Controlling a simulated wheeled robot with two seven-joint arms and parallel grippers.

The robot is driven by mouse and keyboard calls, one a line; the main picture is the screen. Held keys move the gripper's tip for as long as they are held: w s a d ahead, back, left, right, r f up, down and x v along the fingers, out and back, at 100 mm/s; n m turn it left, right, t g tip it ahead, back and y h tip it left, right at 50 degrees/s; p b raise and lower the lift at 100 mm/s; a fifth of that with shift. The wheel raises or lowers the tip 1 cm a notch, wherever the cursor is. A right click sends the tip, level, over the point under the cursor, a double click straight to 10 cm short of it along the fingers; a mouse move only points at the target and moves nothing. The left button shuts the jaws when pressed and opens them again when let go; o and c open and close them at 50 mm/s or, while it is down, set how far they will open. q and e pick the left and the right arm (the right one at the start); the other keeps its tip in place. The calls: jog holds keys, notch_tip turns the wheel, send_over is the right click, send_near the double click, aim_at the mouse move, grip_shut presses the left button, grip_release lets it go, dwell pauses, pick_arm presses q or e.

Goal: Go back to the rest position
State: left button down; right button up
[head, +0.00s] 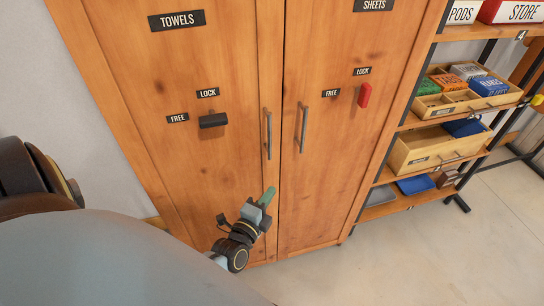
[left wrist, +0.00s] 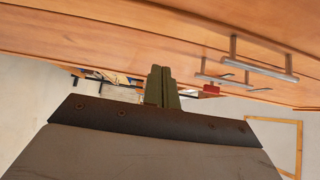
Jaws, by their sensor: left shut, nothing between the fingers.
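My left gripper (head: 267,197) is in front of the lower part of a wooden cabinet, near the gap between its two doors and below the handles. It is shut and empty. Its green fingers (left wrist: 161,88) show closed together in the left wrist view, apart from the cabinet handles (left wrist: 250,65). The left cabinet door (head: 185,75), labelled TOWELS, and the right door (head: 335,60), labelled SHEETS, both look closed. My right gripper is not in view.
The left door has a black latch lever (head: 213,120) and the right door a red one (head: 365,95). Vertical handles (head: 303,130) stand out from the doors. Shelves with wooden drawers (head: 420,153) stand at the right. The concrete floor (head: 440,255) at lower right is clear.

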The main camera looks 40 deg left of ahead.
pick_arm(q)
jog(key=s, duration=0.3)
jog(key=s+d, duration=0.1)
jog(key=s, duration=0.1)
jog(key=shift+s, duration=0.2)
jog(key=shift+f, duration=0.15)
jog(key=s+d+f+n+g+h+b, duration=0.1)
jog(key=s+d+f+n+g+h, duration=0.25)
jog(key=f, duration=0.85)
jog(key=s+d+f+n+g, duration=0.25)
jog(key=s+f+g, duration=0.35)
jog(key=f, duration=0.6)
jog(key=s+f+n+g, duration=0.3)
jog(key=s+f, duration=0.3)
jog(key=s, duration=0.5)
jog(key=s+f+n+g+b, duration=0.1)
jog(key=s+f+n+g, duration=0.3)
jog(key=s, duration=0.7)
jog(key=shift+a+f+n, duration=0.3)
jog(key=shift+a+f, duration=0.15)
jog(key=shift+f, duration=0.4)
